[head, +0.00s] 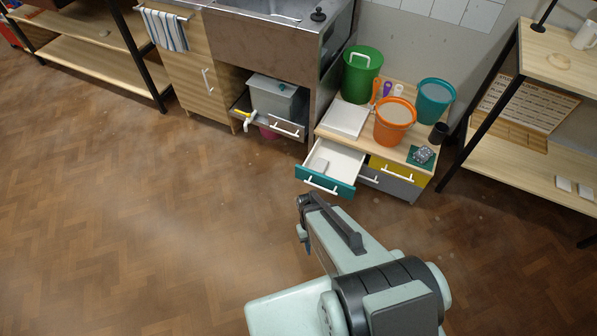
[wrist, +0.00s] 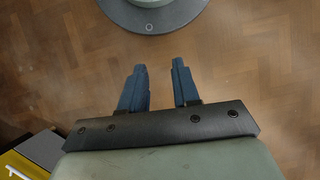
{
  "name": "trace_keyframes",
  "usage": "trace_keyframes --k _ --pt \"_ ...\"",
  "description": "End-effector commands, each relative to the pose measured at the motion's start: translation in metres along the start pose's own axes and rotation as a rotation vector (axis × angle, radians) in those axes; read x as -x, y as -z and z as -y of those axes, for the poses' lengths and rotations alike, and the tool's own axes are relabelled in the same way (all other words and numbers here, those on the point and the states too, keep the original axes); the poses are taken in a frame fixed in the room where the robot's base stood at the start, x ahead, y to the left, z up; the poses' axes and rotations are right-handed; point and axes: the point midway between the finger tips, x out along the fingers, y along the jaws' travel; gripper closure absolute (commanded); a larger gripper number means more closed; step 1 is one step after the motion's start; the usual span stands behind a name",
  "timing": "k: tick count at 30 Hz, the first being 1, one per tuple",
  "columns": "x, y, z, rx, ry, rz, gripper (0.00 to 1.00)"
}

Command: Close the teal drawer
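The teal drawer (head: 324,181) is pulled out from the left front of a low wooden cabinet (head: 362,139) in the head view. The fingers are mostly hidden there by my own arm.
A yellow drawer (head: 392,170) and a grey drawer (head: 388,185) are shut beside it. Green, orange (head: 395,121) and teal buckets stand on the cabinet top. A sink unit (head: 262,45) stands left, a shelf (head: 535,174) right. Floor (head: 130,220) is clear at left.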

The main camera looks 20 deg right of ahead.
Motion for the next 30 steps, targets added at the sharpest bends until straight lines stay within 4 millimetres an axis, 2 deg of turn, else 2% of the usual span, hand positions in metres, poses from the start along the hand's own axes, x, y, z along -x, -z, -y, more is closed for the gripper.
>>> trace_keyframes --k 1,3,9,14,19,24,30 --pt "0.003 0.02 -0.002 -0.004 0.001 -0.032 0.74" --pt "0.007 0.046 -0.004 -0.001 0.002 -0.09 0.81" --pt "0.023 0.113 -0.01 0.054 -0.01 -0.274 1.0" --pt "0.041 0.171 -0.013 0.146 -0.043 -0.457 1.0" --pt "0.068 0.233 -0.015 0.315 -0.136 -0.709 1.0" --pt "0.103 0.266 -0.016 0.486 -0.274 -0.927 1.0" --pt "0.128 0.28 -0.015 0.623 -0.404 -1.047 1.0"
